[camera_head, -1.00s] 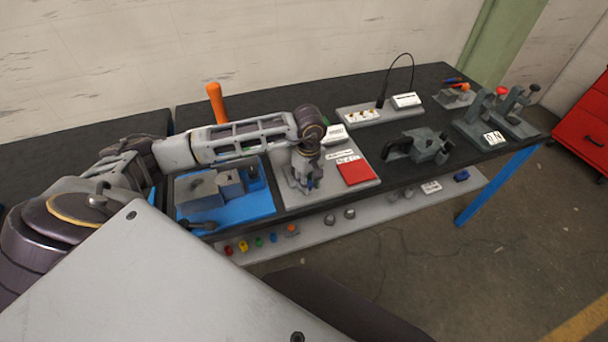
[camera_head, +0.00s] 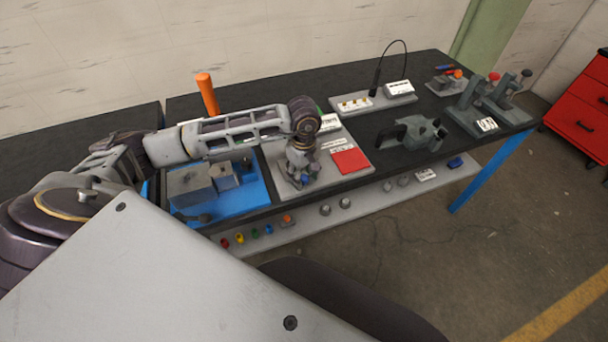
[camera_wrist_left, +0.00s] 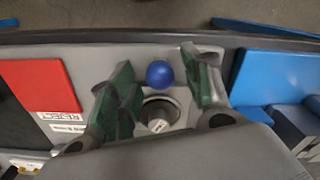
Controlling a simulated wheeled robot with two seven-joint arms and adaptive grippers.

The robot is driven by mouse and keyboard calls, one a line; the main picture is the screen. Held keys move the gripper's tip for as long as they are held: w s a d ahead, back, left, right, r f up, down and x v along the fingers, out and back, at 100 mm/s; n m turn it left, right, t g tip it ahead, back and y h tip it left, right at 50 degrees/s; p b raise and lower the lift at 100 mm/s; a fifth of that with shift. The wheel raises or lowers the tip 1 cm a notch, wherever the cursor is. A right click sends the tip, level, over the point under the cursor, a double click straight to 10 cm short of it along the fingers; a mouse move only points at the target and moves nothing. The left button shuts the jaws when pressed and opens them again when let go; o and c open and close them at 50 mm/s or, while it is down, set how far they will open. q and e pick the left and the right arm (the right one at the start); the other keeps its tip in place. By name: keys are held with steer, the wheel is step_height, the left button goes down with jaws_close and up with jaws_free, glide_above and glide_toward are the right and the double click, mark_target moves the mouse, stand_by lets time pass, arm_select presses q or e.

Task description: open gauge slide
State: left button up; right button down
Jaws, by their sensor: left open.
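My left gripper (camera_head: 302,178) points down over a light grey plate (camera_head: 287,192) on the bench. In the left wrist view the same gripper (camera_wrist_left: 160,86) is open, with one green-padded finger on each side of a blue ball knob (camera_wrist_left: 160,74). Contact between the fingers and the knob cannot be told. A round grey part with a pale label (camera_wrist_left: 157,113) sits beside the knob, between the fingers. In the head view my gripper hides most of this area. I cannot clearly make out which part is the gauge slide. My right gripper is not in view.
A red pad (camera_head: 351,161) lies on the plate to the right. A blue fixture (camera_head: 236,207) with grey blocks stands to the left. An orange cylinder (camera_head: 208,93) stands behind my arm. A dark grey fixture (camera_head: 412,135) is further right. A lower shelf (camera_head: 363,198) runs along the front.

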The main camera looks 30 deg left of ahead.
arm_select(q)
steer(key=shift+r, duration=0.1)
step_height(320, 180, up, 12)
stand_by(0.7)
stand_by(0.6)
